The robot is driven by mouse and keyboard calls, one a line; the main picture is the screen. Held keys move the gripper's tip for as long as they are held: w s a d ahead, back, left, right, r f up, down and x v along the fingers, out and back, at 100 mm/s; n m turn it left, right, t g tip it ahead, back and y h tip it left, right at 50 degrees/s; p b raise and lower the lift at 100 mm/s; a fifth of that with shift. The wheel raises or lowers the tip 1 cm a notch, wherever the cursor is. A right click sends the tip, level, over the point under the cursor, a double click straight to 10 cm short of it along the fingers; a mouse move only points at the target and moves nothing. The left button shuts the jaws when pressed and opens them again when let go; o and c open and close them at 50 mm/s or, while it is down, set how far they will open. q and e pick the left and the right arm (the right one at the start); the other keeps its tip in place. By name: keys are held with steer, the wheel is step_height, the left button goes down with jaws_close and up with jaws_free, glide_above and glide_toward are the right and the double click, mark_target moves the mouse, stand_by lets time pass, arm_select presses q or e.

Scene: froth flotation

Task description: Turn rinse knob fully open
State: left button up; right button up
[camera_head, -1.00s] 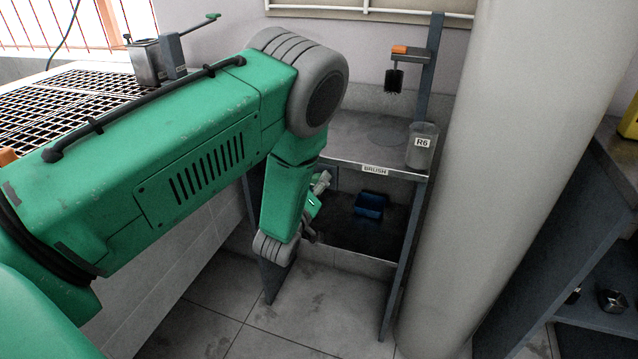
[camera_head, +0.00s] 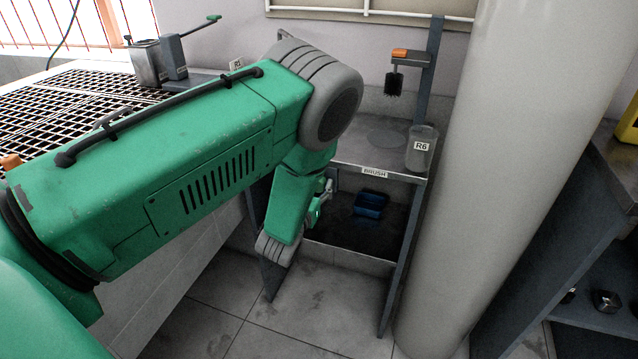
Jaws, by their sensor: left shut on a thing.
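My left arm comes in from the left, bends at a grey elbow joint and points down in front of the stand. Part of my left gripper (camera_head: 326,190) shows as a small grey shape beside the green wrist link, at the stand's left opening. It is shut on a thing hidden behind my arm. I cannot make out the rinse knob; my arm covers the place where the gripper closes. My right gripper is not in view.
The stand's top (camera_head: 350,150) carries a clear R6 beaker (camera_head: 421,147) and a BRUSH label (camera_head: 375,173). A brush (camera_head: 395,82) hangs above. A blue tray (camera_head: 371,204) sits on the lower shelf. A thick pale column (camera_head: 490,180) rises at right; a grating (camera_head: 60,110) lies left.

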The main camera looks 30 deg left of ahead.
arm_select(q)
steer(key=m, duration=0.4)
steer(key=shift+d+f+m, duration=0.1)
steer(key=shift+m, duration=2.1)
steer(key=shift+s, duration=0.1)
steer(key=o, duration=1.2)
steer(key=shift+c, duration=0.2)
steer(key=shift+d, duration=0.1)
steer(key=v, duration=1.2)
steer(key=shift+d, duration=0.15)
